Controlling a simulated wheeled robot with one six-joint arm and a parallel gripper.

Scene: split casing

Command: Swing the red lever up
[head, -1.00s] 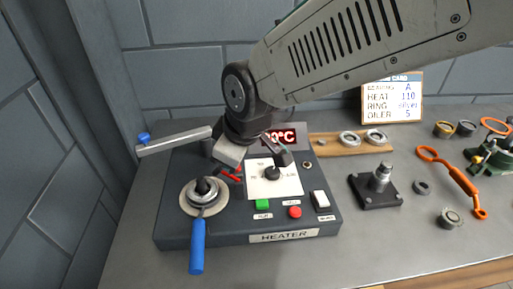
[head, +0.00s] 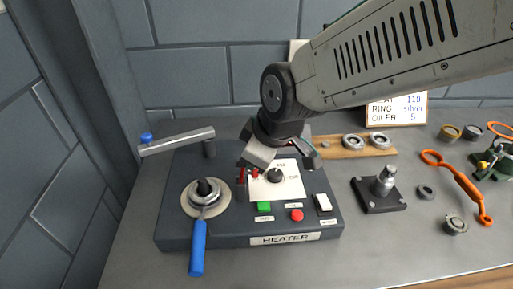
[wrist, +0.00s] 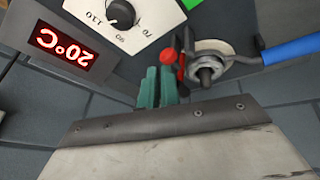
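The red lever (head: 242,175) is on top of the dark heater box, just left of the dial plate. In the wrist view its red ball end (wrist: 169,57) is at the tips of my gripper's green fingers, close to or touching one of them. My gripper (head: 254,169) is low over the box by the lever, partly hiding it. In the wrist view the two fingers (wrist: 159,86) are close together, with nothing visible between them. I cannot tell the lever's exact angle.
The heater box (head: 180,232) has a dial (head: 276,176), a green button (head: 264,206), a red button (head: 296,215) and a white switch (head: 323,203). A blue-handled tool (head: 198,245) lies by the ring at left. A grey bar (head: 178,143) extends behind. The display (wrist: 64,46) reads 20°C.

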